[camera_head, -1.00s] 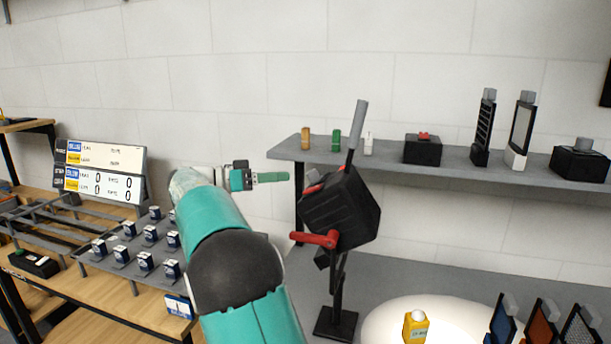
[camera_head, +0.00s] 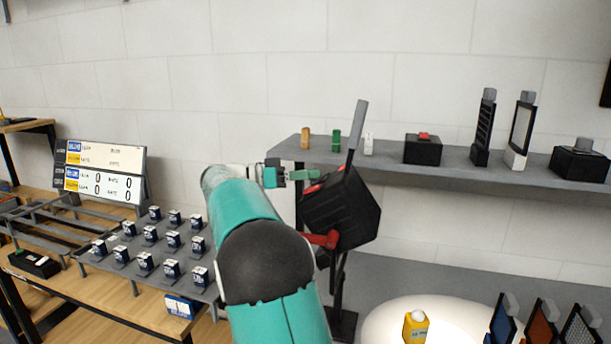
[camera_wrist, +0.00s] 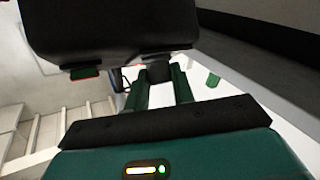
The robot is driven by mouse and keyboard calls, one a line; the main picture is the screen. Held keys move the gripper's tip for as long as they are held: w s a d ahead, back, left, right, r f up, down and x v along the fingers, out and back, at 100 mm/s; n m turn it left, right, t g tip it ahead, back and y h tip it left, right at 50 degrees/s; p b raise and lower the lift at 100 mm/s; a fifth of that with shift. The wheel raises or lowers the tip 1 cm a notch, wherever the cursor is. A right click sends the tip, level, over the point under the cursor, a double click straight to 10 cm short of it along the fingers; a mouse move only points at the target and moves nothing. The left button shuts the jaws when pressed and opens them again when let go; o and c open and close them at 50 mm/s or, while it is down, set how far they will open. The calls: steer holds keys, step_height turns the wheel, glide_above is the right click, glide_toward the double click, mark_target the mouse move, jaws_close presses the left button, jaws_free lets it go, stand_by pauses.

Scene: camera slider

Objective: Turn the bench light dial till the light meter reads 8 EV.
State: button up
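The bench light appears to be the black lamp box (camera_head: 342,210) on a stand, with a grey bar above and a red lever (camera_head: 325,240) at its side. My gripper (camera_head: 303,174) is at the lamp's upper left edge. In the wrist view the lamp's dark underside or side (camera_wrist: 115,25) fills the top. A small dark knob (camera_wrist: 158,72), perhaps the dial, sits between the tips of my two green fingers. The fingers stand apart; I cannot tell whether they touch the knob. I cannot make out a light meter or an EV reading.
A grey shelf (camera_head: 460,170) with small blocks and black devices runs behind the lamp. A yellow bottle (camera_head: 415,327) stands on a white round surface (camera_head: 375,325), with panels to its right. A rack of small blue boxes (camera_head: 150,235) and display boards (camera_head: 100,170) are at left.

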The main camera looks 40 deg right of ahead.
steer(key=shift+n+t+h, duration=0.3)
steer(key=shift+n+t, duration=0.3)
steer(key=n+t, duration=0.4)
steer(key=shift+s+a+r, duration=0.15)
steer(key=shift+s+r, duration=0.05)
steer(key=shift+s, duration=0.1)
steer(key=n+t+y, duration=0.1)
steer(key=n+t, duration=0.4)
steer(key=n, duration=0.1)
steer(key=shift+s+r+t+y, duration=0.1)
steer(key=shift+s+t+y, duration=0.1)
steer(key=shift+t+y, duration=0.2)
steer(key=o, duration=1)
steer(key=v, duration=1.3)
steer(key=shift+a+r, duration=0.2)
steer(key=shift+a, duration=0.1)
